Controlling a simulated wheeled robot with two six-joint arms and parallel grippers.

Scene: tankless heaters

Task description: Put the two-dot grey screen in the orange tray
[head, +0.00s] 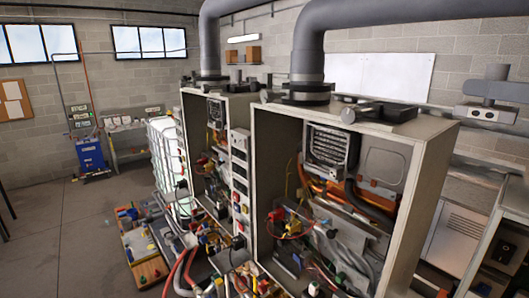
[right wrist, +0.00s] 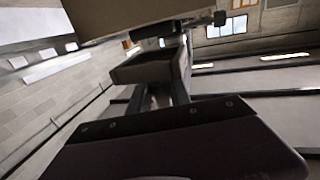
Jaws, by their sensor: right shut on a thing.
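At the right edge of the head view, a small grey box with dark round dots (head: 487,113) shows high against the wall. It looks like the grey screen, but its dots are too small to count surely. The grey shape just above it looks like my right gripper (head: 487,91). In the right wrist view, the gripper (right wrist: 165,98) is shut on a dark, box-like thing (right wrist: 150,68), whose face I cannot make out. I cannot pick out the orange tray for sure. My left gripper is not in view.
Two open heater cabinets (head: 426,190) full of pipes and wires fill the middle, with thick grey ducts (head: 395,14) rising from them. Another cabinet (head: 500,252) is cut off at the lower right. Cluttered boards (head: 150,268) lie at lower left; the floor (head: 65,225) beyond is clear.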

